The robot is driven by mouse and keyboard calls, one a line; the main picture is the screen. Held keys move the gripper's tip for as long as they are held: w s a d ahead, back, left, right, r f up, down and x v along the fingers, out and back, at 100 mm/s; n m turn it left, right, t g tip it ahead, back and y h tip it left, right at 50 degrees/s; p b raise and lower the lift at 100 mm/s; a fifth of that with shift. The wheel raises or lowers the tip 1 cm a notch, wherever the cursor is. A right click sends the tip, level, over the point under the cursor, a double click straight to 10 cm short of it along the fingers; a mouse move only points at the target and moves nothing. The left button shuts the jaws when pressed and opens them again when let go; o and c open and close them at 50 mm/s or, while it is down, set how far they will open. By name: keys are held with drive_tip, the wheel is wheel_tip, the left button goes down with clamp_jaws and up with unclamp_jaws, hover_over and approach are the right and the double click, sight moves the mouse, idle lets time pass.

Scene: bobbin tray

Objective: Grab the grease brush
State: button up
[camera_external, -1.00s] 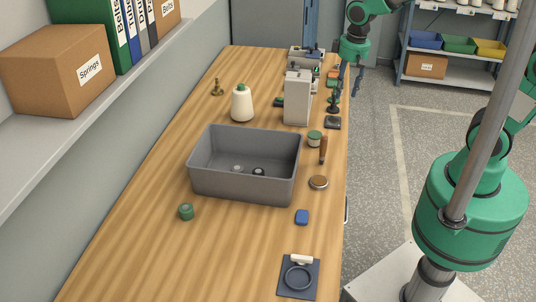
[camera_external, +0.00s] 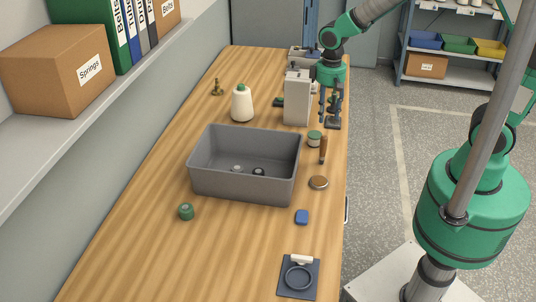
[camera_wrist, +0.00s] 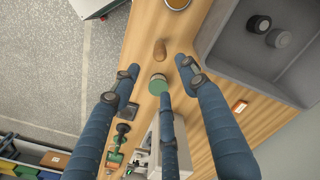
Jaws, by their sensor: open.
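A brown-handled tool, apparently the grease brush (camera_external: 323,150), is at the right side of the table beside a green-lidded jar (camera_external: 314,138). In the wrist view its brown handle (camera_wrist: 160,49) shows just above the jar lid (camera_wrist: 158,84); its bristles cannot be made out. My gripper (camera_external: 331,122) is open and empty, its fingers pointing down behind the brush and jar in the external view. In the wrist view my gripper's (camera_wrist: 160,78) three blue fingers are spread, with the jar lid between them and the handle near the fingertips.
A grey bin (camera_external: 243,190) holding small bobbins stands left of the brush. A grey machine (camera_external: 297,97) stands close to my gripper, left of it. A round brown-topped tin (camera_external: 318,182) and a blue block (camera_external: 302,217) lie nearer the front.

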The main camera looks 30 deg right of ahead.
sight(324, 136)
wheel_tip(324, 136, down, 8)
drive_tip(key=shift+r, duration=0.2)
idle(0.4)
drive_tip(key=shift+f+b, duration=0.45)
drive_tip(key=shift+f, duration=2.15)
drive_tip(key=shift+c, duration=0.2)
clamp_jaws()
